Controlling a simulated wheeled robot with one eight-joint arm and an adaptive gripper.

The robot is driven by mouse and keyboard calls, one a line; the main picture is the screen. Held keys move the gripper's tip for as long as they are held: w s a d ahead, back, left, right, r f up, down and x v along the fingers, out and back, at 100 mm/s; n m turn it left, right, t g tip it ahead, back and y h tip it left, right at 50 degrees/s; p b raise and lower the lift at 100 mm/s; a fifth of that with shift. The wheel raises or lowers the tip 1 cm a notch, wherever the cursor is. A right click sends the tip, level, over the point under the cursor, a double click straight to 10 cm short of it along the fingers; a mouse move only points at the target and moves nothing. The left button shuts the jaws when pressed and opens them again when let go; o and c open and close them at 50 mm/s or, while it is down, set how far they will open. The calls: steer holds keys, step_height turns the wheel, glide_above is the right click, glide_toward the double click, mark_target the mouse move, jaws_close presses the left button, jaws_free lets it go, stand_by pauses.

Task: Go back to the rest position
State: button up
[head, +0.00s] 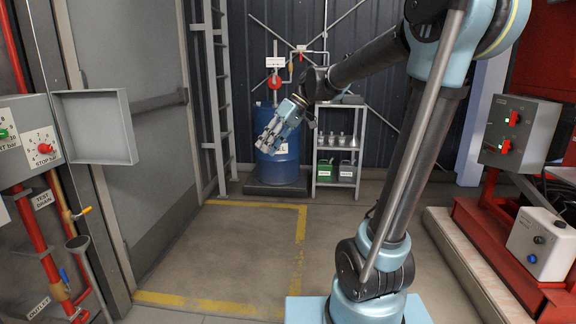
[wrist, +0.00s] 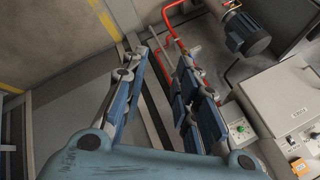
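My gripper (head: 268,143) hangs in the air at the end of my raised arm in the head view. It points down and to the left, in front of the blue drum in the picture. In the wrist view my gripper (wrist: 160,62) has its two fingers spread apart with a clear gap. Nothing is between the fingers, and they touch nothing that I can see.
A control box (head: 30,142) with a red and a green knob and an open cover (head: 95,126) stands at the left. The blue drum (head: 290,160) and a small shelf (head: 338,112) are at the back. A red-framed unit (head: 508,135) stands right. The yellow-marked floor (head: 235,245) is clear.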

steer(key=s+d+f+m+t+h, duration=0.2)
steer(key=s+d+f+m, duration=0.3)
steer(key=s+d+f, duration=0.4)
steer(key=s+d+f+m+t+h, duration=0.2)
steer(key=s+d+f+m+h, duration=0.3)
steer(key=s+d+f, duration=0.4)
steer(key=d+f, duration=0.4)
steer(key=d, duration=0.3)
steer(key=shift+s+d+f, duration=0.15)
steer(key=shift+s, duration=0.2)
